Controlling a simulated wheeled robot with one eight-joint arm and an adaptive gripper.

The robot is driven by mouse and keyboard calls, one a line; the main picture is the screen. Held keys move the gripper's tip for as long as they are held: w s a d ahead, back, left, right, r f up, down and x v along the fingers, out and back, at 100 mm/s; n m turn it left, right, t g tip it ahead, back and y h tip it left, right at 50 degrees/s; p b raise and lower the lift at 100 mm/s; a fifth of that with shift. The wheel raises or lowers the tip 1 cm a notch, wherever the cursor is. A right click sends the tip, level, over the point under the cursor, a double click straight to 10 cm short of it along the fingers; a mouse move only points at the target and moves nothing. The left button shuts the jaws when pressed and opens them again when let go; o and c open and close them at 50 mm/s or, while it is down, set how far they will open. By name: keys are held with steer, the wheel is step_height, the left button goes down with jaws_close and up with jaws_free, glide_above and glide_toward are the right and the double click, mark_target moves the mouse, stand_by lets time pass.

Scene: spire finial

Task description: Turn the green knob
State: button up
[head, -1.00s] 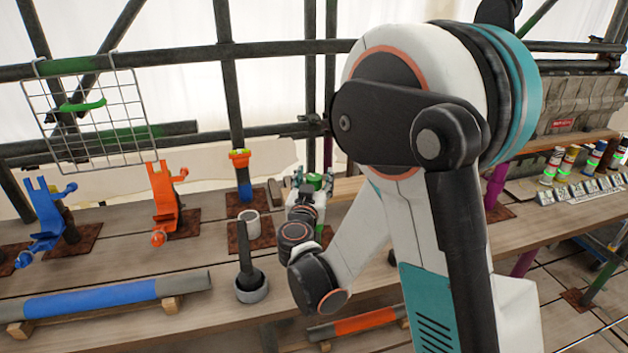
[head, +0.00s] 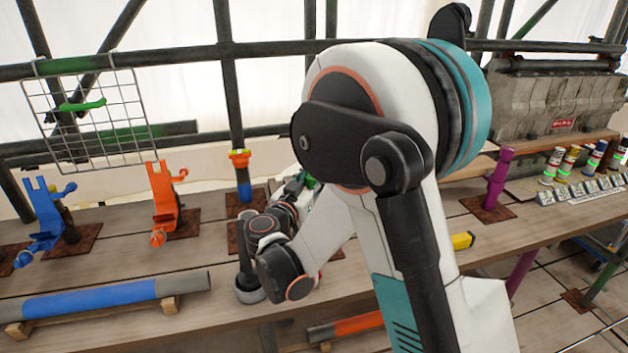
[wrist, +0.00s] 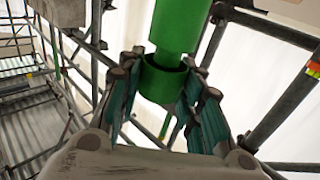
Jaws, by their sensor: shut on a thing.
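The green knob (wrist: 162,84) is a cylinder with a wider collar in the middle of the wrist view, with a green post running on from it. My gripper (wrist: 165,66) has a finger on each side of the collar and is shut on it. In the head view only a small green part of the knob (head: 310,182) shows, beside my gripper (head: 298,184). My own arm hides most of both there, so how far the knob is turned cannot be told.
Orange (head: 163,200) and blue (head: 45,215) clamps stand on the left of the plank bench. A purple post (head: 498,180) and spray cans (head: 570,160) stand at right.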

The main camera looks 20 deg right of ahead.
steer(key=o, duration=1.1)
steer(key=v, duration=1.2)
